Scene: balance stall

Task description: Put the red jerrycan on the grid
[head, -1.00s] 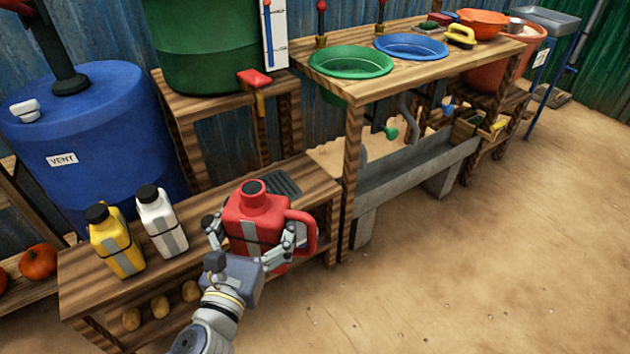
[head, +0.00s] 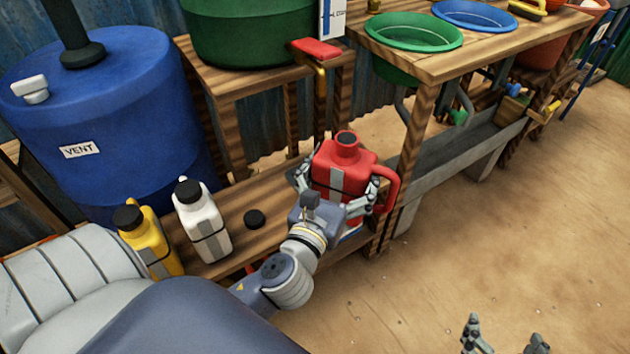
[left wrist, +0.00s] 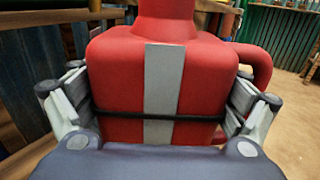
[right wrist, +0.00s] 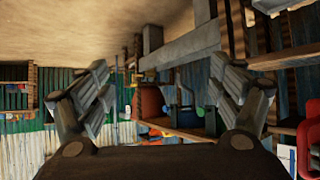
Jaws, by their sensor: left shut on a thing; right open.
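The red jerrycan (head: 346,165) is upright at the right end of the low wooden bench (head: 228,262), its spout uncapped and its handle to the right. My left gripper (head: 338,190) is shut around its body. In the left wrist view the jerrycan (left wrist: 165,85) fills the space between the fingers, with a grey stripe and a dark band across it. I cannot tell whether its base touches the bench. My right gripper (head: 505,338) is open and empty over the sandy ground at lower right.
A white bottle (head: 201,222), a yellow bottle (head: 160,250) and a loose black cap (head: 254,219) are on the bench, left of the jerrycan. A blue barrel (head: 100,120) stands behind. The basin table with a green basin (head: 413,33) rises close on the right.

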